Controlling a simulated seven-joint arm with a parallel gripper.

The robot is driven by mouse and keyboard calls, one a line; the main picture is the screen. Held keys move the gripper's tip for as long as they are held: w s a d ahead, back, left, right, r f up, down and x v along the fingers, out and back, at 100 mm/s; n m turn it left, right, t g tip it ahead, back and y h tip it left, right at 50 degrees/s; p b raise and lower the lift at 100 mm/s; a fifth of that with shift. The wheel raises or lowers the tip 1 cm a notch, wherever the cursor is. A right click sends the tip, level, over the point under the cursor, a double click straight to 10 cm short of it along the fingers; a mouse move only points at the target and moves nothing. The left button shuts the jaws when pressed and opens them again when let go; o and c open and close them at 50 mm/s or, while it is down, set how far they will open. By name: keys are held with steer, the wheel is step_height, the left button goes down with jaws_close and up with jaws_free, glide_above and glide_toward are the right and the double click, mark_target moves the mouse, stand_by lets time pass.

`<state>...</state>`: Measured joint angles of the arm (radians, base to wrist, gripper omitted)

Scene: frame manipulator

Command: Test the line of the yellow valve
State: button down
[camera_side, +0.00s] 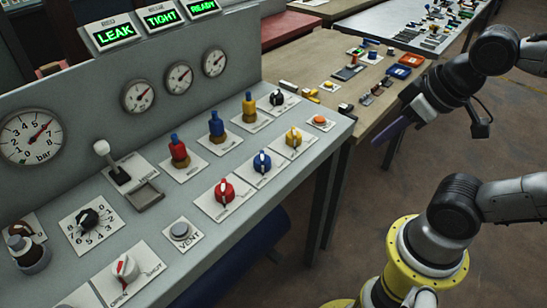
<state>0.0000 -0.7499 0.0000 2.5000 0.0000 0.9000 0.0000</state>
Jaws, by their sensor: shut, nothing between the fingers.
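The yellow valve knob (293,137) sits on a white plate at the right of the grey panel, its handle showing white. A yellow upright fitting (249,107) stands behind it to the left. A blue knob (262,162) and a red knob (224,191) are in the same row. Three displays read LEAK (116,34), TIGHT (161,17) and READY (203,6), all in green. My gripper (388,131) is shut and empty, with purple fingers, to the right of the panel and away from the yellow valve. The needle readings of the small gauges are too small to tell.
A large bar gauge (30,138), a numbered black dial (88,218), a VENT button (181,231), an OPEN/SHUT knob (125,268) and a white-topped lever (110,160) are on the panel. An orange button (320,121) is near its right edge. A wooden table (310,62) with small parts stands behind.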

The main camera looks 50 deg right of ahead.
stand_by(0.8)
steer(key=w+r+m+t+y, duration=0.1)
steer(key=w+r+m+y, duration=0.15)
steer(key=w+m, duration=0.5)
steer(key=w+r+m+t+y, duration=0.1)
steer(key=w+r+m, duration=0.2)
steer(key=w+m, duration=0.45)
steer(key=w+d+f+m+t, duration=0.1)
steer(key=w+d+f+m, duration=0.3)
steer(key=w+d, duration=0.45)
steer(key=d+f+m+h, duration=0.1)
steer(key=d+f+m, duration=0.4)
steer(key=d, duration=0.5)
steer(key=shift+d+f+m, duration=0.3)
steer(key=shift+f+m, duration=0.1)
steer(key=shift+f, duration=0.15)
steer(key=shift+h, duration=0.25)
